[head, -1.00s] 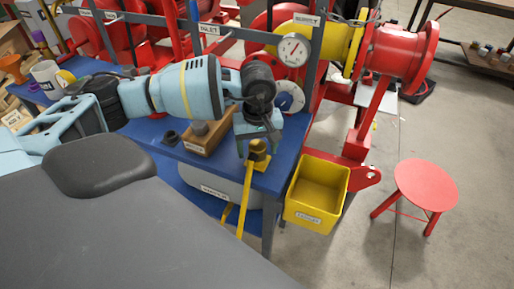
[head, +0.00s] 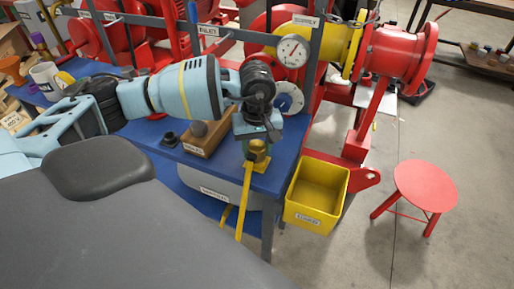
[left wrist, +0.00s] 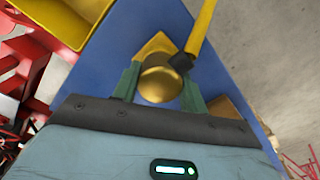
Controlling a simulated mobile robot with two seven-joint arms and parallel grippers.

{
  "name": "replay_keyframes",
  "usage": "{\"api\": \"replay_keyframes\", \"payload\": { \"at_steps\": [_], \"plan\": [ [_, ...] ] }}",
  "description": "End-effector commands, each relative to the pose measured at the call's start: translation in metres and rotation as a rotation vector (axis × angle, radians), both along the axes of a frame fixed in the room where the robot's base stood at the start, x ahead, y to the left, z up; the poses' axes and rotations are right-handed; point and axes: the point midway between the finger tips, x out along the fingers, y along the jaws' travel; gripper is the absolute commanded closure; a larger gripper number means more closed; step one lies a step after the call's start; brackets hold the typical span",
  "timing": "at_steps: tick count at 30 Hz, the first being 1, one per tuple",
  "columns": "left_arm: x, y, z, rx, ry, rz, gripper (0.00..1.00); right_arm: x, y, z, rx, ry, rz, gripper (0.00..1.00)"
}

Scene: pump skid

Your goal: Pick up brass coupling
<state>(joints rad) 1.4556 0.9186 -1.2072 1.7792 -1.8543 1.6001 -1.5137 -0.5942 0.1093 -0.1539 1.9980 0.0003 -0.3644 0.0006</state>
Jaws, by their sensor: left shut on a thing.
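The brass coupling (left wrist: 160,84) shows as a rounded gold piece between the two green fingers of my left gripper (left wrist: 160,90) in the left wrist view. The gripper is shut on the coupling. A yellow bar (head: 245,200) with a dark end touches or sits close beside the brass and slants down past the bench edge. I cannot tell whether the coupling is clear of the bench. My right gripper is out of view.
A yellow bin (head: 318,192) is right of the bench, and a red stool (head: 425,187) stands farther right. Gauge (head: 292,51) and red pipework are behind. Open floor lies at front right.

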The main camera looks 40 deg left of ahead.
Motion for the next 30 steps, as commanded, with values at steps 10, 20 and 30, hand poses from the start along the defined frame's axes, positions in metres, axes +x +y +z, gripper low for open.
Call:
{"api": "replay_keyframes", "payload": {
  "at_steps": [10, 20, 30],
  "plan": [
    [-0.013, 0.009, 0.032, 0.003, 0.002, 0.001, 0.85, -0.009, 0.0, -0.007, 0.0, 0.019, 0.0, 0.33],
    [-0.082, 0.047, 0.038, 0.004, 0.002, 0.003, 0.85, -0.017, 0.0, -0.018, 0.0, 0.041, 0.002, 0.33],
    [-0.128, 0.071, 0.044, 0.004, 0.001, 0.002, 0.85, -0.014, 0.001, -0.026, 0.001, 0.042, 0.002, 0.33]
  ]
}}
